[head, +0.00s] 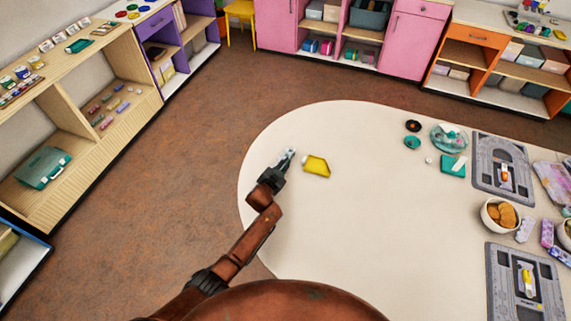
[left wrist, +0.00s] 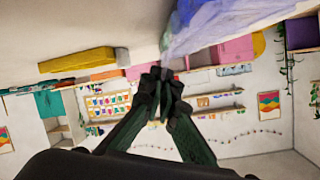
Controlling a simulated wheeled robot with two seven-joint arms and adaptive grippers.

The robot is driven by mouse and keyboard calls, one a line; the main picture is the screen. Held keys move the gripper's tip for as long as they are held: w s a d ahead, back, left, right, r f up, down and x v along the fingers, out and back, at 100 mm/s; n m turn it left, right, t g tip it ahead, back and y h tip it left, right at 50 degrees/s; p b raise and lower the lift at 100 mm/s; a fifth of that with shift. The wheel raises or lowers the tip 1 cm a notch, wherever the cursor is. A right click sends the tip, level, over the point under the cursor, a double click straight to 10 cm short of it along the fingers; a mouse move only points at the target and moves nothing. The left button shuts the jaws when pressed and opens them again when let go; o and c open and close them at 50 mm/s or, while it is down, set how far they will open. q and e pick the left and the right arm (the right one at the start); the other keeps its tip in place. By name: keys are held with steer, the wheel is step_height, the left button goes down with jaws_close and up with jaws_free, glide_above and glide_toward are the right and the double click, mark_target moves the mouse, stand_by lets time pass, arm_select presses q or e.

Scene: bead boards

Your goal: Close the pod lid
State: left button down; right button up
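No part is clearly marked as the pod lid. A round container (head: 450,138) with a clear top and teal inside stands on the table's far side; whether it is the pod, or open, I cannot tell. My left gripper (head: 284,163) is over the table's left part, far from it. Its fingertips (left wrist: 163,80) are close together in the left wrist view. A pale bluish, marbled thing (left wrist: 205,25) shows right beyond them; whether they grip it is unclear. A yellow piece (head: 316,167) lies just right of the gripper. My right gripper is out of view.
The cream table (head: 340,230) is clear in its middle. Two grey trays (head: 490,150), a bowl of brown rounds (head: 489,214), a teal block (head: 453,166) and small discs (head: 413,126) are on its right. Shelves (head: 95,75) line the left wall.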

arm_select(q)
steer(key=shift+w+a+r+n+g+h+p, duration=0.2)
steer(key=shift+a+r+n+g+h+p, duration=0.3)
steer(key=shift+p, duration=0.85)
steer(key=shift+w+a+f+n+p, duration=0.1)
steer(key=shift+w+n+p, duration=0.05)
steer(key=shift+n+p, duration=0.4)
steer(key=shift+w+a+f+n+h, duration=0.1)
steer(key=shift+a+f+n+h, duration=0.15)
steer(key=shift+n, duration=0.2)
steer(key=shift+w+a+n+g+h+b, duration=0.1)
steer(key=shift+n+g+h+b, duration=0.3)
steer(key=shift+n+h+b, duration=0.3)
steer(key=shift+b, duration=0.35)
